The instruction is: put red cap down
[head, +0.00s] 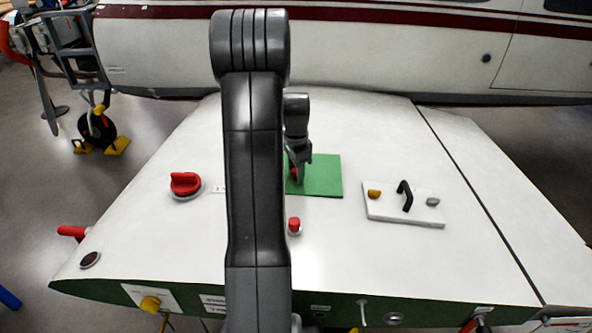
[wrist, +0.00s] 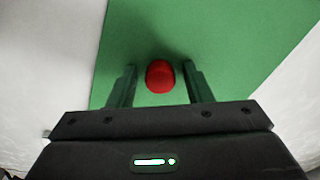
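The red cap (wrist: 160,76) is on the green mat (wrist: 215,40), seen from above in the wrist view. My gripper (wrist: 160,80) is open around it, with one finger on each side and a visible gap between each finger and the cap. In the head view my gripper (head: 298,170) points down over the left part of the green mat (head: 322,176). A bit of the red cap (head: 294,173) shows at its fingertips; my arm hides the mat's left side.
The mat lies on a white wing-like surface (head: 340,125). A red knob (head: 185,183) is at left, a small red-topped fitting (head: 294,226) in front of the mat. A white plate (head: 405,218) with a black handle (head: 405,195) is at right. A white fuselage (head: 390,50) stands behind.

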